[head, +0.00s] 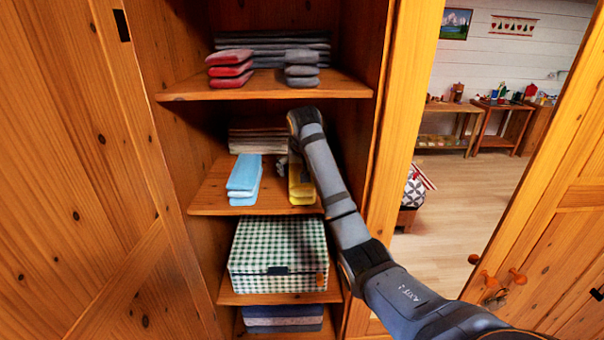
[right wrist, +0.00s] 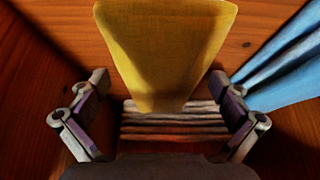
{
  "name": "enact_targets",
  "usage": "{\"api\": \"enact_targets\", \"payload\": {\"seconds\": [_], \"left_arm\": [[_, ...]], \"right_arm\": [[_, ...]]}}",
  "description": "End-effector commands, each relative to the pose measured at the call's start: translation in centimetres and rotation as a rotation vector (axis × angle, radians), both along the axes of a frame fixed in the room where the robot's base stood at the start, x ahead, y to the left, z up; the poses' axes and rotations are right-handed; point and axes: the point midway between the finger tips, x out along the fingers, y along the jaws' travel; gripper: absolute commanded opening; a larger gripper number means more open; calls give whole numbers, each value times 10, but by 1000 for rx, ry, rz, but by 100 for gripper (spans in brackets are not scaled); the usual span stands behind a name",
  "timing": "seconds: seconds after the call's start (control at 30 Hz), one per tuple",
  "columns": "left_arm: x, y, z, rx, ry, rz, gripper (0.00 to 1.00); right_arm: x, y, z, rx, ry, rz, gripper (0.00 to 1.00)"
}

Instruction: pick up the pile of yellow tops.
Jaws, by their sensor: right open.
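The pile of yellow tops (head: 302,192) lies on the middle shelf of the wardrobe, at its right side. My right arm reaches in over it and hides part of it. My right gripper (right wrist: 160,80) is open in the right wrist view, one finger to each side of the yellow pile (right wrist: 165,50), with a gap to each finger. The pile is not gripped. In the head view, only a small grey part of this gripper (head: 282,161) shows beside the pile. My left gripper is not in view.
A light blue pile (head: 244,178) lies left of the yellow one. A brownish striped stack (head: 257,137) is behind. The shelf above (head: 262,88) holds red and grey piles. A green checked box (head: 278,245) stands below. The wardrobe's right wall (head: 378,150) is close to my arm.

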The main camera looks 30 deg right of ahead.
Motion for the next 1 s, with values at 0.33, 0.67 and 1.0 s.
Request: {"api": "enact_targets", "payload": {"seconds": [0.33, 0.67, 1.0], "left_arm": [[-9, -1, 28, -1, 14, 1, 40], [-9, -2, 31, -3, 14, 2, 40], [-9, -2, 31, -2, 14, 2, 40]], "right_arm": [[31, -19, -7, 1, 5, -1, 100], [40, -24, -27, -1, -1, 0, 100], [40, -24, -27, -1, -1, 0, 62]]}}
